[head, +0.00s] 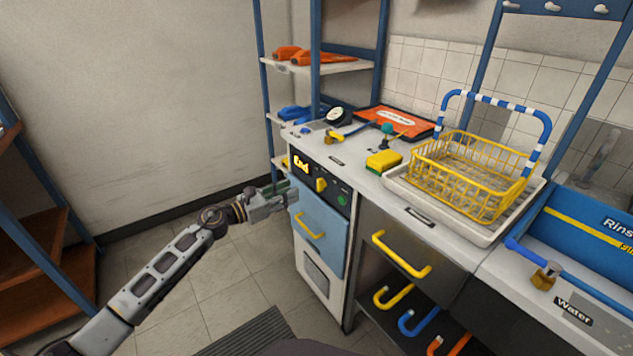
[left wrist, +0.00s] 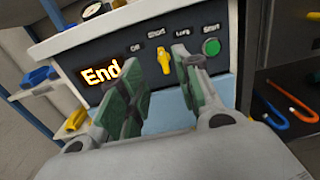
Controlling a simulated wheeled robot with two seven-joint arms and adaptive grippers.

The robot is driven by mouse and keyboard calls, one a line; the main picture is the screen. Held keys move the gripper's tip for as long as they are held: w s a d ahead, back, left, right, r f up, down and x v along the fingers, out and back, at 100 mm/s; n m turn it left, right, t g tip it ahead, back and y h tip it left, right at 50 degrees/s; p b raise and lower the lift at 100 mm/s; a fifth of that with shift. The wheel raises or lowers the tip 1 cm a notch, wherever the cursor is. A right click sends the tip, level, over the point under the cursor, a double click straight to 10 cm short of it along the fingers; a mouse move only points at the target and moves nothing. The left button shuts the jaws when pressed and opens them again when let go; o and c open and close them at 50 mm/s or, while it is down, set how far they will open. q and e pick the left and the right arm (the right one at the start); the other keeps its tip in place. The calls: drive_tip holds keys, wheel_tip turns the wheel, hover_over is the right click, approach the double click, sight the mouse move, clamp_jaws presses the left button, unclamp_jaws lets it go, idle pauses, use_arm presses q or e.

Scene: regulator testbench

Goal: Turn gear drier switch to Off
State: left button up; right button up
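The gear drier's front panel carries a yellow switch knob (head: 321,185), which also shows in the left wrist view (left wrist: 163,61). Labels Off, Short and Long sit above it, and the knob points up, about at Short. An orange display reading "End" (head: 301,164) is left of the knob, and a green Start button (left wrist: 211,47) is right of it. My left gripper (head: 286,196) is in front of the panel's left part. In the left wrist view its green-padded fingers (left wrist: 158,85) are apart, with nothing between them, and the knob shows beyond the gap. My right gripper is not in view.
A light blue drawer front with a yellow handle (head: 310,228) is below the panel. The counter holds a yellow sponge (head: 383,161) and a yellow wire basket (head: 470,175). Blue-framed shelves (head: 316,70) stand behind. The floor left of the drier is clear.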

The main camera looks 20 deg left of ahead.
sight(320, 185)
use_arm(q)
drive_tip(key=x, duration=1.1)
drive_tip(key=shift+b, duration=0.35)
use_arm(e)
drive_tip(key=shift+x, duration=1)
use_arm(q)
drive_tip(key=shift+d, duration=0.1)
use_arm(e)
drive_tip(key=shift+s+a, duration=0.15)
use_arm(q)
drive_tip(key=shift+c, duration=0.3)
clamp_jaws()
